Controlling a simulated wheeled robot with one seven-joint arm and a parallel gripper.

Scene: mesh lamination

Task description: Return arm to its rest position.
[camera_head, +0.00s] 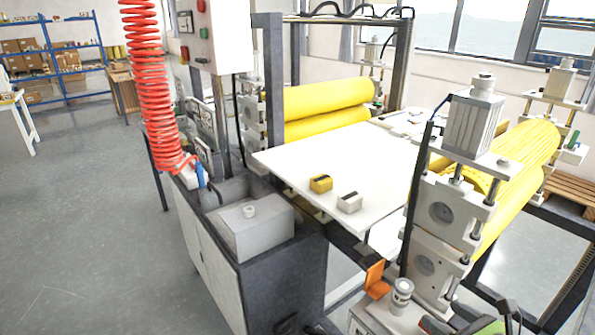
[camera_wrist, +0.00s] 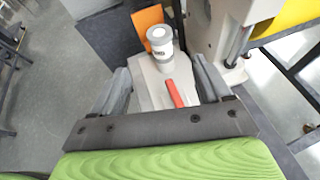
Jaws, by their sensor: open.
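My gripper (camera_wrist: 166,82) shows in the wrist view with its two grey fingers spread apart and nothing held between them. Its dark crossbar and a green ribbed part of my arm fill the bottom of that view. Beyond the fingers is a light grey machine block (camera_wrist: 155,88) with a red bar (camera_wrist: 175,93) and a white-grey cylindrical knob (camera_wrist: 160,40). In the head view, a green part of my arm shows at the bottom edge, right of centre, close to the machine's front. The fingertips are not clear there.
The laminating machine has yellow rollers (camera_head: 325,101) and a white table (camera_head: 330,165) bearing a yellow block (camera_head: 320,184) and a white block (camera_head: 349,203). An orange flap (camera_head: 375,279) and a grey roller housing (camera_head: 440,215) stand close to my arm. Open floor (camera_head: 70,220) lies left.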

